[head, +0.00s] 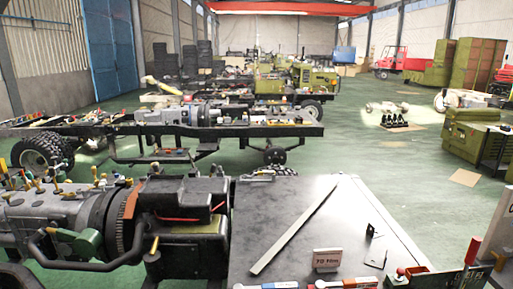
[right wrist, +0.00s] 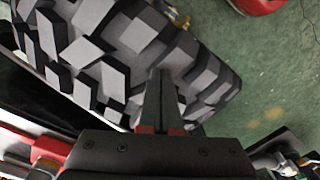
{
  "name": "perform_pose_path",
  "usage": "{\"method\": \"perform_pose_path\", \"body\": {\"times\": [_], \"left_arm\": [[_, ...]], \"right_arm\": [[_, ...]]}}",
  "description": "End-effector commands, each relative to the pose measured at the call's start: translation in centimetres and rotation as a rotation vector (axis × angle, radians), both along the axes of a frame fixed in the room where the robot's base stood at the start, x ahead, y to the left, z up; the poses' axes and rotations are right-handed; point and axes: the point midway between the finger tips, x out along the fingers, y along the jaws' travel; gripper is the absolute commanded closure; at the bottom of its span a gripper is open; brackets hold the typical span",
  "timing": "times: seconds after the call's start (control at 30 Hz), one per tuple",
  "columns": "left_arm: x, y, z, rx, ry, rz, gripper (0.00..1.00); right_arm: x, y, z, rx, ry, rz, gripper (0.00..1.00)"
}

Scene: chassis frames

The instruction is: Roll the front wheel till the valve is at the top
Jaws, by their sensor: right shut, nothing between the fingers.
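A large wheel's knobby black tire (right wrist: 135,45) fills the upper left of the right wrist view. Its blocky tread faces the camera. My right gripper (right wrist: 161,75) is shut and empty, with its narrow fingers pointing at the tread. The fingertips overlap the tire in the picture; I cannot tell whether they touch it. The valve and the rim face are not visible. My left gripper is in neither view. In the head view a knobby wheel (head: 38,157) stands on a chassis at the left; I cannot tell whether it is the same wheel.
A dark metal table (head: 345,215) fills the lower right of the head view, with a long flat bar (head: 297,223) and a small sign (head: 327,260) on it. A engine assembly (head: 180,215) stands to its left. Green floor (head: 390,160) is open beyond, with a green cabinet (head: 470,140) at right.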

Motion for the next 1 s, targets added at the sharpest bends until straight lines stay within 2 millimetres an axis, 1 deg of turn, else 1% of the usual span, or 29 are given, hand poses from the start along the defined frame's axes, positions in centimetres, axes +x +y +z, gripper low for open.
{"method": "perform_pose_path", "body": {"times": [0.2, 0.67, 1.0], "left_arm": [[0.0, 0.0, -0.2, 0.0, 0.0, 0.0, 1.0], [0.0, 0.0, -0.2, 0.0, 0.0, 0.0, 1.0], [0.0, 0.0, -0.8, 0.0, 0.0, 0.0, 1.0]], "right_arm": [[0.0, -0.9, 0.1, 0.0, 0.0, 0.0, 1.0], [0.1, -1.1, 0.1, -0.001, -0.001, 0.0, 1.0], [0.1, -2.4, -0.1, 0.0, -0.001, -0.001, 1.0]]}}
